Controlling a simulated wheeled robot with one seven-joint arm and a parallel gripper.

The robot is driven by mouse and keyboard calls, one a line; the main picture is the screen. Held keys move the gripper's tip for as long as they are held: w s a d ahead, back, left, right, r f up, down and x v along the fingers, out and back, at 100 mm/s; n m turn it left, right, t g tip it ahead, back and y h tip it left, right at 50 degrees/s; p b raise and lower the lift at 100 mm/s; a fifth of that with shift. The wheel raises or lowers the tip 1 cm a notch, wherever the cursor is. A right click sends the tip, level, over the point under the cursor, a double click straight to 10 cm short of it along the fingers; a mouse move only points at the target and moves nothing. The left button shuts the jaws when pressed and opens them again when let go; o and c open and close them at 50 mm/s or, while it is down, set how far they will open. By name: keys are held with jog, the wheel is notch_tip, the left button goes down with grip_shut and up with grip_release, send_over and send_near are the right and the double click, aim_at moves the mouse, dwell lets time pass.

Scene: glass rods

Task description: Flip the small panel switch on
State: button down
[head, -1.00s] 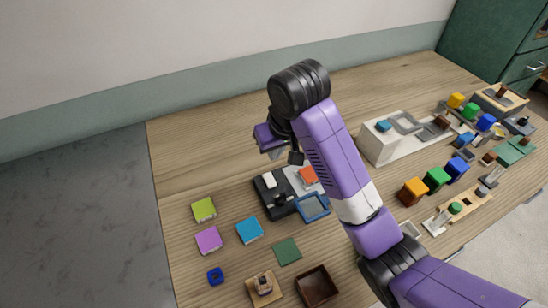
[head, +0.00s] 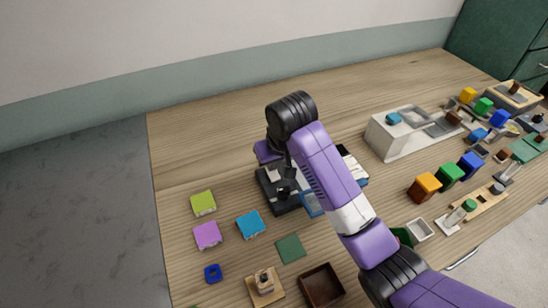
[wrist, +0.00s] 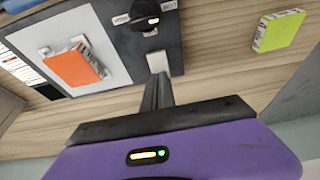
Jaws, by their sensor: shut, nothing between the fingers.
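The switch panel (head: 286,207) is a dark unit on the table, left of the table's middle. A small white switch (wrist: 158,61) is on its dark part; it also shows in the head view (head: 273,174). My gripper (wrist: 157,80) is shut and empty, with its fingertips at the near edge of the white switch. I cannot tell whether they touch it or which way it is set. A black round knob (wrist: 144,14) is beside the white switch on the panel. An orange block-like piece (wrist: 75,67) is on the panel's light part. My arm hides much of the panel's right side.
Lime (head: 203,203), blue (head: 250,224) and purple (head: 207,235) blocks lie left of the panel. A green tile (head: 290,249) and brown tray (head: 321,286) are in front. A white box (head: 393,140) stands right. The table behind is mostly clear.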

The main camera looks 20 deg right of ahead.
jog(key=shift+w+f, duration=0.1)
jog(key=shift+f, duration=0.1)
dwell(0.4)
jog(key=shift+p, duration=0.3)
jog(key=shift+s+p, duration=0.7)
jog(key=shift+s, duration=0.15)
jog(key=shift+r, duration=0.15)
jog(key=shift+r+p, duration=0.6)
jog(key=shift+p, duration=0.15)
jog(key=p+v, duration=0.3)
jog(key=v, duration=0.9)
jog(key=shift+r, duration=0.25)
